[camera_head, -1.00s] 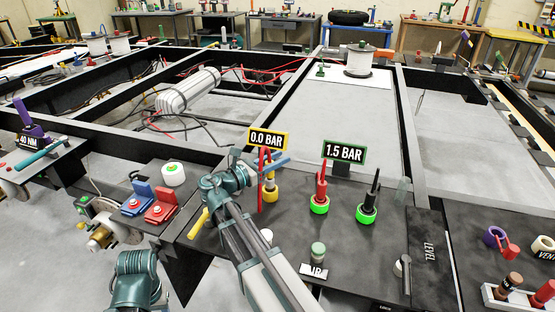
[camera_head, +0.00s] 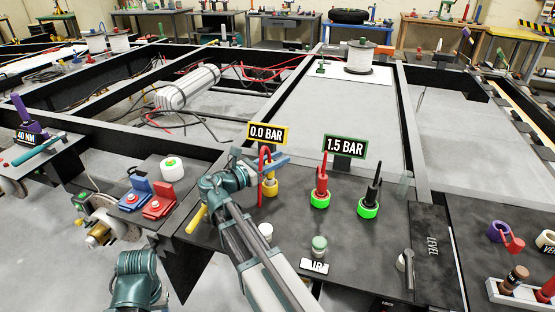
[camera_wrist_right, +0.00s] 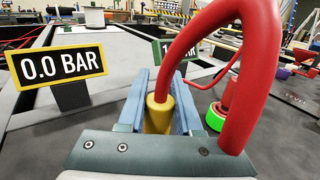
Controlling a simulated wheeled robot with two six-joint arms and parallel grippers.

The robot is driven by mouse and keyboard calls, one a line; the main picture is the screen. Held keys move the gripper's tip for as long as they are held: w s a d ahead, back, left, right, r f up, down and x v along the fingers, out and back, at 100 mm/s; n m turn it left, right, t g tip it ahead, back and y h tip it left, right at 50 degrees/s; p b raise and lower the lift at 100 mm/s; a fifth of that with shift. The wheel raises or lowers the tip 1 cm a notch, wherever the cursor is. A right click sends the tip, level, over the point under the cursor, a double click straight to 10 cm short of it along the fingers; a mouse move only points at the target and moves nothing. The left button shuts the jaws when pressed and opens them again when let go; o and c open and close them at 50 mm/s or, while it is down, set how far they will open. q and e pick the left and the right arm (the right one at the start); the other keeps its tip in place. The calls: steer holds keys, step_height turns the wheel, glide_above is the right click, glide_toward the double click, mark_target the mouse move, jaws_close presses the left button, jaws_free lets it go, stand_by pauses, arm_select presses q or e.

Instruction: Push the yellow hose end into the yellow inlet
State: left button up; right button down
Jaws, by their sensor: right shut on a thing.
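My right gripper (camera_head: 278,161) is shut on the yellow hose end (camera_wrist_right: 158,115), which stands roughly upright between its blue-grey fingers in the right wrist view. A thick red hose (camera_wrist_right: 253,70) arches from it across the right of that view. In the head view the red hose (camera_head: 263,158) loops beside the gripper. The yellow inlet (camera_head: 270,190) is on the dark panel directly below the fingers. The hose end appears lined up over it, but I cannot tell how deep it sits. My left gripper is not in view.
A yellow-framed sign (camera_head: 267,133) reading 0.0 BAR stands behind the inlet; a green-framed one (camera_head: 345,147) reads 1.5 BAR. Red (camera_head: 321,187) and black (camera_head: 372,192) connectors stand in green rings to the right. Blue (camera_head: 137,190) and red (camera_head: 160,202) blocks are left.

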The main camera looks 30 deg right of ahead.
steer(key=shift+f+b, duration=0.6)
steer(key=shift+f, duration=0.05)
steer(key=c, duration=0.5)
jaws_free()
steer(key=shift+a, duration=0.1)
steer(key=a, duration=0.4)
steer(key=s+a, duration=0.1)
steer(key=a, duration=0.8)
steer(key=shift+s+a, duration=0.25)
steer(key=shift+s, duration=0.1)
